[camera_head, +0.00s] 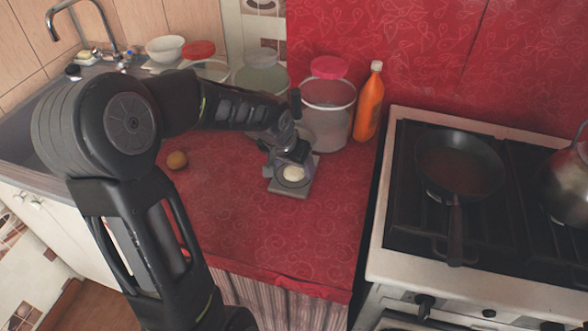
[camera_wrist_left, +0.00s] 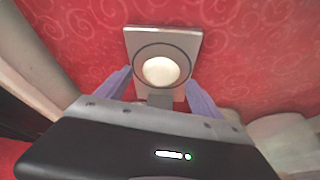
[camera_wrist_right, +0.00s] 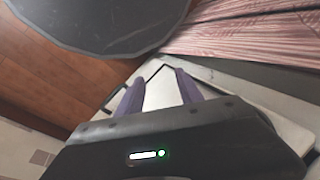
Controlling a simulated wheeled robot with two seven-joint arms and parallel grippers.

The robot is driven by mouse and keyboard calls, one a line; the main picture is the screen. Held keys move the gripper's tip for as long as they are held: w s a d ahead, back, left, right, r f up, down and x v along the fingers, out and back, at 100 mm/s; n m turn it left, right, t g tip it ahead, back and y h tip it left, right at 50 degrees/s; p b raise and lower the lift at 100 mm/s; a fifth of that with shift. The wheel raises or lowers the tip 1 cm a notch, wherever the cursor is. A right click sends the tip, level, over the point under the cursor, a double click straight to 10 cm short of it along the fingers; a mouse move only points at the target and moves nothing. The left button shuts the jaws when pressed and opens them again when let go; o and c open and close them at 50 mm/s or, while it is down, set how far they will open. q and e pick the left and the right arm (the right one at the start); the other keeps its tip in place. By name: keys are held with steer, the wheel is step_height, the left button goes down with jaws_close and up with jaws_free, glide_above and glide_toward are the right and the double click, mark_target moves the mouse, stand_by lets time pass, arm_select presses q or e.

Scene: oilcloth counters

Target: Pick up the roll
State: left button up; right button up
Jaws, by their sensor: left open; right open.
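A pale, round roll-like piece (camera_head: 293,173) sits on a small grey kitchen scale (camera_head: 287,192) on the red counter. In the left wrist view the piece (camera_wrist_left: 161,71) lies inside the dark ring of the scale plate (camera_wrist_left: 190,36). My left gripper (camera_head: 290,160) is open and empty, close above the scale, pointing down with its fingers to either side of the piece. A brown, round bun-like thing (camera_head: 177,160) lies on the counter to the left. Which of the two is the roll I cannot tell. My right gripper (camera_wrist_right: 160,80) is open and empty, away from the counter top.
Clear buckets stand behind the scale, one with a pink lid (camera_head: 329,68). An orange bottle (camera_head: 369,105) stands beside it. A stove (camera_head: 400,225) with a frying pan (camera_head: 459,165) and a kettle (camera_head: 566,180) is at right. The counter front is clear.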

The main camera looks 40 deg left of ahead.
mark_target(292, 173)
arm_select(q)
steer(key=c, duration=1.6)
steer(key=shift+o, duration=0.2)
steer(key=shift+r, duration=0.1)
steer(key=shift+s+r, duration=0.2)
steer(key=shift+r, duration=0.2)
step_height(292, 173, up, 6)
steer(key=shift+f, duration=0.1)
steer(key=s+d+b, duration=0.1)
steer(key=s+d, duration=0.2)
steer(key=s, duration=0.6)
steer(key=s+d+b, duration=0.1)
steer(key=s+d, duration=0.2)
steer(key=s, duration=0.6)
steer(key=shift+s+d, duration=0.25)
steer(key=shift+s, duration=0.05)
